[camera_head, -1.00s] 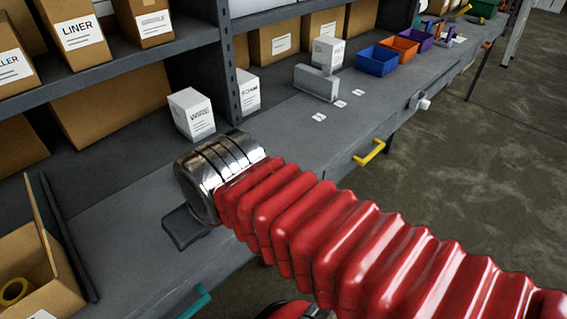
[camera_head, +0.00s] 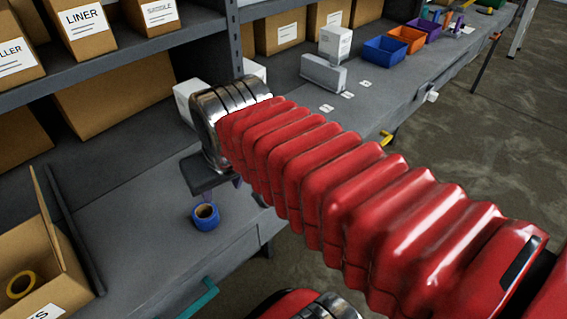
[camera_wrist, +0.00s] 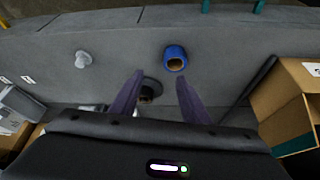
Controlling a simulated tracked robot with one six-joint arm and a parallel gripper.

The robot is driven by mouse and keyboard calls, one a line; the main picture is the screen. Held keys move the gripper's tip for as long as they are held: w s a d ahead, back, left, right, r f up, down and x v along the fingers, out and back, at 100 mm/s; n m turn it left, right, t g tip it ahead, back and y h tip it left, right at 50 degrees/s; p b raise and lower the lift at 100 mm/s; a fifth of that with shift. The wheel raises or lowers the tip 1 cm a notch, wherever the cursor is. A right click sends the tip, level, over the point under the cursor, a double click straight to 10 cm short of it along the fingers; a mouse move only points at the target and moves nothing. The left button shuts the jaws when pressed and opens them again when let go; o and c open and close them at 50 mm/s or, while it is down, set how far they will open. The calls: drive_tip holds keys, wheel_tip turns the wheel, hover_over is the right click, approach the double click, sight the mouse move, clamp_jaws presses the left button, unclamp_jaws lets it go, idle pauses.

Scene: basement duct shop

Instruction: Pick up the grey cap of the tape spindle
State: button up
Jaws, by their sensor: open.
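My gripper (camera_wrist: 160,78) is open and empty, its two dark purple fingers spread above the grey bench. In the wrist view a pale grey, knobbed piece (camera_wrist: 82,60), which looks like the cap, lies on the bench left of the fingers, apart from them. A dark round base with a brown centre (camera_wrist: 151,85), perhaps the spindle, shows between the fingers. A blue tape roll (camera_wrist: 175,57) stands just beyond the right fingertip. In the head view the blue roll (camera_head: 205,217) is below my gripper (camera_head: 220,188); my arm hides the pale piece and the dark base.
An open cardboard box (camera_head: 28,262) with a yellow roll (camera_head: 20,285) stands at left. White cartons and a grey block (camera_head: 323,74) stand toward the back. Blue (camera_head: 385,55), orange and purple bins are farther along. Shelf posts and boxes line the bench's rear.

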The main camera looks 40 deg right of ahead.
drive_tip(key=w+d+m+g, duration=0.1)
drive_tip(key=w+d+m, duration=0.1)
drive_tip(key=d, duration=0.8)
drive_tip(key=w+d+r+m+g+h, duration=0.1)
drive_tip(key=d+m, duration=0.3)
drive_tip(key=d, duration=0.6)
drive_tip(key=shift+w+d+r+m+g+h, duration=0.2)
drive_tip(key=shift+w+r+m+g+h, duration=0.15)
drive_tip(key=shift+w, duration=0.55)
drive_tip(key=shift+f, duration=0.15)
drive_tip(key=shift+x, duration=4.25)
drive_tip(key=shift+a, duration=0.1)
drive_tip(key=shift+x, duration=2.65)
drive_tip(key=shift+s, duration=0.15)
drive_tip(key=shift+c, duration=0.2)
